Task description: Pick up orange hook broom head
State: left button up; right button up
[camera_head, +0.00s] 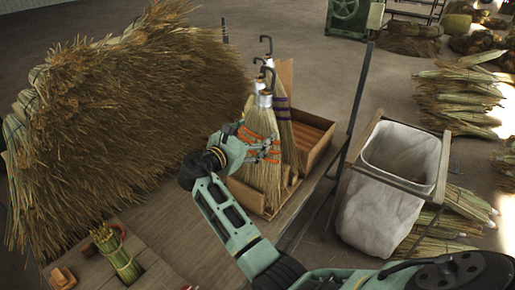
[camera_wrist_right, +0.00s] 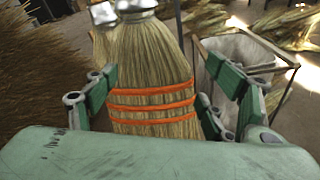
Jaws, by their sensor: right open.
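The orange hook broom head (camera_head: 263,163) stands upright in a wooden crate, with straw bristles, orange bands, a metal collar and a black hook. It also fills the middle of the right wrist view (camera_wrist_right: 152,75), where its three orange bands show. My right gripper (camera_head: 274,150) is at the orange bands, with its fingers open on either side of the broom head. In the right wrist view, the open fingers (camera_wrist_right: 155,95) flank the bristles, and I cannot tell whether they touch. My left gripper is not in view.
Other hook brooms, one with purple binding (camera_head: 284,122), stand close behind in the wooden crate (camera_head: 314,137). A large straw pile (camera_head: 120,110) is at the left. A lined bin (camera_head: 385,190) and a metal post (camera_head: 358,90) stand to the right. A tied bundle (camera_head: 118,254) sits at front left.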

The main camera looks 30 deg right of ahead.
aim_at(258, 108)
jog(key=shift+n+h, duration=0.6)
jog(key=shift+n, duration=0.3)
jog(key=r, duration=0.1)
jog(key=w+r, duration=0.1)
jog(key=r, duration=0.1)
jog(key=w+r, duration=0.1)
jog(key=r, duration=0.1)
jog(key=shift+a, duration=0.4)
jog(key=shift+w+d+r, duration=0.15)
jog(key=shift+w+r, duration=0.05)
jog(key=shift+w, duration=0.05)
jog(key=b+x, duration=0.1)
jog(key=x, duration=0.1)
jog(key=shift+d+b, duration=0.3)
jog(key=shift+b, duration=0.05)
jog(key=b+x, duration=0.3)
jog(key=x, duration=0.1)
jog(key=shift+d, duration=0.3)
jog(key=shift+w+d+r, duration=0.1)
jog(key=shift+w+d, duration=0.1)
jog(key=shift+r, duration=0.1)
jog(key=shift+c, duration=0.7)
grip_shut()
